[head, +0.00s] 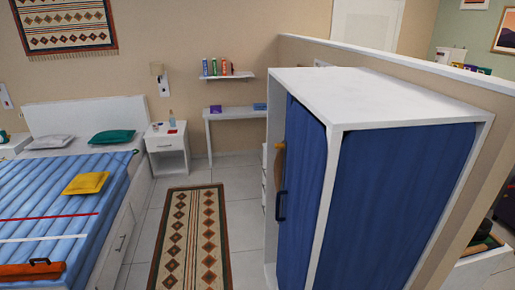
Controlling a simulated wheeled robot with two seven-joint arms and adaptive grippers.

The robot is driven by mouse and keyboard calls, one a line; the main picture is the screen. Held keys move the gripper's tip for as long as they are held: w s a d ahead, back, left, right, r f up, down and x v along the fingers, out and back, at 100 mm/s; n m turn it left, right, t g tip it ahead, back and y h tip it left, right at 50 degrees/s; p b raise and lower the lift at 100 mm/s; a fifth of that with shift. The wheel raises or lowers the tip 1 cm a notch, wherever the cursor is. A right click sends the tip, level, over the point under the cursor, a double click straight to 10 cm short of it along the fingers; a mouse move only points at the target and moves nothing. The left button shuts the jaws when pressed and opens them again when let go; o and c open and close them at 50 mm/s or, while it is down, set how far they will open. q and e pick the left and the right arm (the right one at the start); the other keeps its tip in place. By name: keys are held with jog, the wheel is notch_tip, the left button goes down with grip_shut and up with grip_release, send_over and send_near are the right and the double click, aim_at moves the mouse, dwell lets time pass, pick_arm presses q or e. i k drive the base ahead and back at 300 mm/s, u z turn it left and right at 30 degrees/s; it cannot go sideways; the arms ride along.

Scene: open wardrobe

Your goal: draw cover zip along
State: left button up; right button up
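A white wardrobe frame (400,95) stands at the right with a blue fabric cover. One cover panel (303,190) hangs at the front, and another blue panel (395,205) fills the side facing me. A dark handle-shaped pull (281,206) sits at the front panel's left edge, partway up; it may be the zip pull. The front is seen at a steep angle, so the zip line and how far it is closed cannot be made out. A tan-orange item (279,160) shows at the opening above the pull. Neither of my grippers is in view.
A patterned rug (190,240) lies on the tiled floor (240,235) between the wardrobe and the bed (50,215). An orange item with a dark handle (32,268) lies on the bed. A nightstand (167,150) and desk (235,114) stand behind. A low partition (420,70) runs behind the wardrobe.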

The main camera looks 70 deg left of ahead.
aim_at(278, 146)
jog(key=u, duration=1.75)
